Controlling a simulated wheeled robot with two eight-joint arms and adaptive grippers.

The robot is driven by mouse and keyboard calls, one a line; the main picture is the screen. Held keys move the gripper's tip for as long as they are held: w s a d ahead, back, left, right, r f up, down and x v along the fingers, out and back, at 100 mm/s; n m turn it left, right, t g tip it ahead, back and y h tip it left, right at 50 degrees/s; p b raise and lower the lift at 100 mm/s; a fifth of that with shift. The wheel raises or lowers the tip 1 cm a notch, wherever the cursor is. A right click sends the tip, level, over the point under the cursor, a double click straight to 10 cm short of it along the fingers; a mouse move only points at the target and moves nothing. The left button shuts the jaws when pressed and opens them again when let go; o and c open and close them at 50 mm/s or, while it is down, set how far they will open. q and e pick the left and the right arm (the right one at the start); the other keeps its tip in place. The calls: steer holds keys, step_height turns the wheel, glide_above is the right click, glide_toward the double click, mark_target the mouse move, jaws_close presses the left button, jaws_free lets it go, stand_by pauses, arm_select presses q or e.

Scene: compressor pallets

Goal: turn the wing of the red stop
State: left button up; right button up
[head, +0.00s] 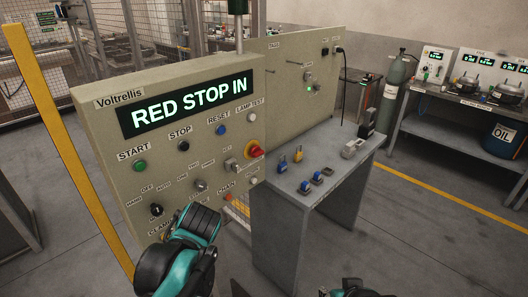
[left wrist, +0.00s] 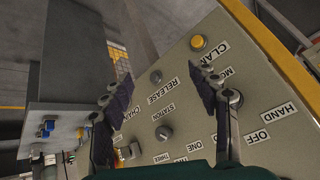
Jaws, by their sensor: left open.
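The red stop (head: 256,152) is a red knob on a yellow collar, at the right edge of the control panel (head: 105,165). Its wing is too small to make out. The panel display (head: 188,103) reads "RED STOP IN". My left gripper (head: 204,222) is in front of the panel's lower part, below the red stop and apart from it; its fingertips are hidden in the head view. In the left wrist view the left gripper (left wrist: 160,98) is open and empty, its fingers spread before the panel face. A yellow bit beside one finger may be the stop's collar.
A grey bench (head: 305,190) stands right of the panel with blue and yellow padlocks on it. Several buttons and selector switches crowd the panel around my gripper. A yellow post (head: 70,150) is at the left. Open floor lies right of the bench.

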arm_select(q)
steer(key=w+d+r+n+t+y+p, duration=0.1)
steer(key=w+d+r+n+y+p, duration=0.25)
steer(key=w, duration=0.85)
steer(key=n+t+y+p, duration=0.3)
steer(key=n+t+y, duration=0.1)
steer(key=t+y, duration=0.15)
glide_toward(260, 153)
steer(key=b+x, duration=0.2)
steer(key=x, duration=0.6)
steer(key=shift+w+a+f, duration=0.1)
steer(key=shift+w, duration=0.1)
